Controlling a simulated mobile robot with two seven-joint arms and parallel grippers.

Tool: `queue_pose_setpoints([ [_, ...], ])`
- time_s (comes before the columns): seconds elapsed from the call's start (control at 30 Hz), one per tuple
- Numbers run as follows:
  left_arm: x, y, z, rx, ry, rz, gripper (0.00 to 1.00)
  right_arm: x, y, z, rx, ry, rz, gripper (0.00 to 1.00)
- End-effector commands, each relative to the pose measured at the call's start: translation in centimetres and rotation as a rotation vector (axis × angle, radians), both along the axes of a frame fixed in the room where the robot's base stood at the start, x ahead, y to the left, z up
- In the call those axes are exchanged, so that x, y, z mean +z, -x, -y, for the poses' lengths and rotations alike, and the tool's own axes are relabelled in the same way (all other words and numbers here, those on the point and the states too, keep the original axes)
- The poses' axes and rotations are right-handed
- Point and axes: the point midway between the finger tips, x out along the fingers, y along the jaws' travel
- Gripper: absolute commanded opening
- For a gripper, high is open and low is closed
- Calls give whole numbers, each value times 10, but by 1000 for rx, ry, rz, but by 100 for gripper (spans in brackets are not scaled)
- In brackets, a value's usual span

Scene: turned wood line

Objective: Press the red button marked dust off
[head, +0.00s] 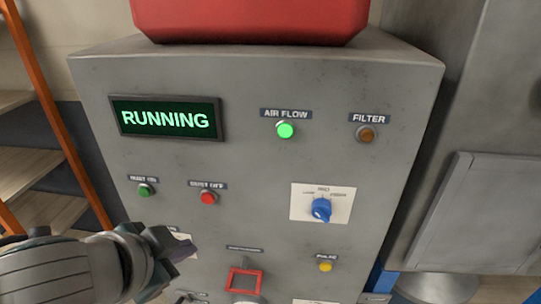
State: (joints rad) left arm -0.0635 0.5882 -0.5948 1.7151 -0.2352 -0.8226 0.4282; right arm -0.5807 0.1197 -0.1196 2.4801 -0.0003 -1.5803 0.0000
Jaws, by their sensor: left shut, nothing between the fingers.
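The red button (208,198) sits on the front of a grey control cabinet (255,165), under a small label that reads dust off. My left gripper (190,246) is shut and empty, below and slightly left of the red button and apart from it in the picture. It hides part of the lower left of the panel. The display (166,118) on the cabinet reads RUNNING in green. My right gripper is not in view.
A green button (145,190) is left of the red one. A lit green lamp (285,130), an amber lamp (366,134), a blue knob (321,209), a yellow button (325,266) and a red frame (244,281) share the panel. A red box (250,20) stands on top.

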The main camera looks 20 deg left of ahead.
Motion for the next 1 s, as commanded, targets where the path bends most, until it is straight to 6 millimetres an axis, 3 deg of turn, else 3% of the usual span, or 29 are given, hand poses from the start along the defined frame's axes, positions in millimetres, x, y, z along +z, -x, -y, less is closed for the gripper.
queue_pose_setpoints([
  [0.3,-3,-45,-11,1,-2,4,0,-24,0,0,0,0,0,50],
  [0.5,-2,-65,-16,2,-2,0,0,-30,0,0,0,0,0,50],
  [1.0,0,-74,-18,0,0,0,0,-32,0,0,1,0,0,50],
])
